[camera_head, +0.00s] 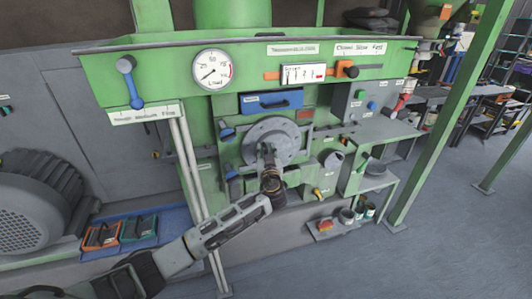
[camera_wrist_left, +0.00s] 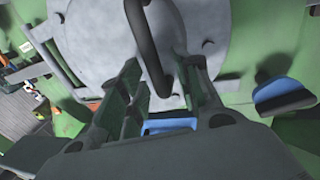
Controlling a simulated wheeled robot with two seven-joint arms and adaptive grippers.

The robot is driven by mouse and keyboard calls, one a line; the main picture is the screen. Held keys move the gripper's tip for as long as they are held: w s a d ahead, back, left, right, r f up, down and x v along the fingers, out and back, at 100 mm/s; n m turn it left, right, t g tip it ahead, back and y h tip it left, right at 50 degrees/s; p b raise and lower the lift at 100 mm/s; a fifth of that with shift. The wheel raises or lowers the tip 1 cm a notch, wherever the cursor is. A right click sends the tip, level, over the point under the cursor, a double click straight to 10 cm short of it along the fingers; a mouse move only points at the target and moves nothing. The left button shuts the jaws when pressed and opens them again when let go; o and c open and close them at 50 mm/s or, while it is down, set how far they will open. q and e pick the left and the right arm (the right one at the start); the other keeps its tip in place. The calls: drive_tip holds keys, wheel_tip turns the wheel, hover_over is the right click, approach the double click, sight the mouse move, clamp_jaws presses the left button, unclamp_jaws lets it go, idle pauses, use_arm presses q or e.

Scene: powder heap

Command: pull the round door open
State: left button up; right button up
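The round door (camera_head: 289,143) is a grey disc on the front of the green machine. It looks closed, flat against the machine face. In the left wrist view the door (camera_wrist_left: 92,42) fills the upper middle, with a dark curved bar handle (camera_wrist_left: 148,45) standing off it. My left gripper (camera_head: 267,153) is in front of the door and hides part of it and the handle. In the left wrist view the gripper (camera_wrist_left: 163,72) has its fingers apart, one on each side of the handle's lower end, with gaps visible. My right gripper is not in view.
A blue drawer-like panel (camera_head: 272,101) sits above the door. Two blue latches (camera_head: 227,134) are at its left. A green post (camera_head: 445,110) stands at right, and pale vertical pipes (camera_head: 188,165) run left of the door. Floor at lower right is free.

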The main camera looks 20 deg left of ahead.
use_arm(q)
clamp_jaws()
idle(0.3)
